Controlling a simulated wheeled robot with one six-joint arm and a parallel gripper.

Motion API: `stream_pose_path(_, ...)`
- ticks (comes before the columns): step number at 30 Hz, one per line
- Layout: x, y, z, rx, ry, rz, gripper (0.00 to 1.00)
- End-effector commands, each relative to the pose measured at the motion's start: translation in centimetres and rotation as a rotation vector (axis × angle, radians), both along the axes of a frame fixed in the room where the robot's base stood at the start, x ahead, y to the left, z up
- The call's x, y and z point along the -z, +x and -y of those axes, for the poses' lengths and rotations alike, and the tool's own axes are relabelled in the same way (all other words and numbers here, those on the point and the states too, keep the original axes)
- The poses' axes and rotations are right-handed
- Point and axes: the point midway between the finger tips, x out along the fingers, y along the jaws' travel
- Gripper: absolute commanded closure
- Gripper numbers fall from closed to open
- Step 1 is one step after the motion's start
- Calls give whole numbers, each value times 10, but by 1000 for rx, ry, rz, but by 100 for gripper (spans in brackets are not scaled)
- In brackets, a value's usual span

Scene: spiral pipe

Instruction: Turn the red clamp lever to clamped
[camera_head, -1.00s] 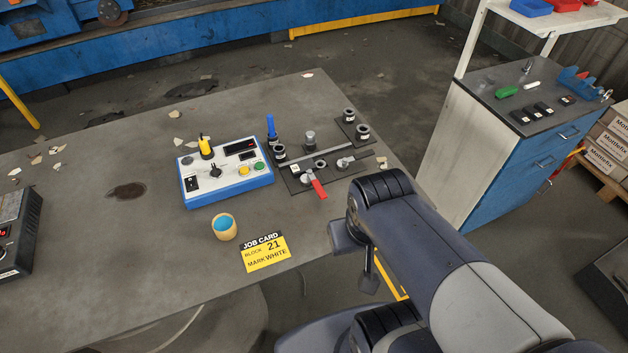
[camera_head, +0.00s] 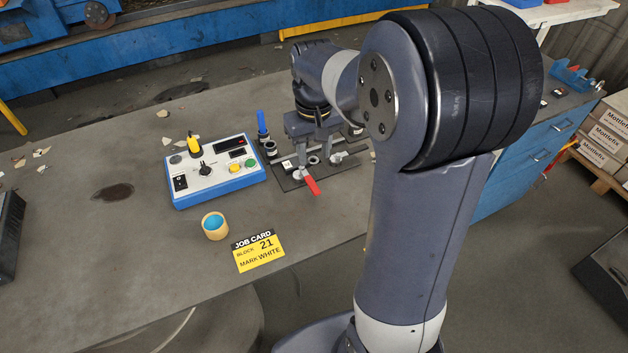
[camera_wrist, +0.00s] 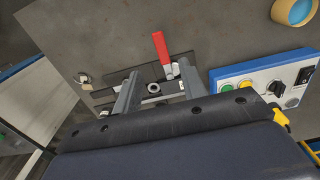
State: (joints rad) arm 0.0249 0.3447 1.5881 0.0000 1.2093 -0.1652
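The red clamp lever (camera_head: 311,184) sticks out toward the front from the dark fixture plate (camera_head: 291,182) on the table. In the wrist view the red lever (camera_wrist: 161,50) points up the picture, its base near the right finger. My gripper (camera_head: 314,153) hangs over the fixture, behind the lever in the head view. In the wrist view my gripper (camera_wrist: 157,82) is open, its two fingers spread apart with a ring-shaped part (camera_wrist: 153,88) showing between them. Nothing is held. The rest of the fixture is partly hidden behind the gripper.
A blue and white control box (camera_head: 216,171) stands left of the fixture, with a blue upright handle (camera_head: 262,122) between them. My arm hides the table's right side. The left table area is mostly clear.

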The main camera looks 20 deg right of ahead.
Motion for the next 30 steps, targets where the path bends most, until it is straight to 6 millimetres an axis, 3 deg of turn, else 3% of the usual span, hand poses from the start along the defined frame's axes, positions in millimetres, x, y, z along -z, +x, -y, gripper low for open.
stream_pose_path(15,87,-2,0,1,0,-4,60)
stream_pose_path(21,100,-1,0,1,0,0,60)
stream_pose_path(30,101,-1,0,1,0,1,62)
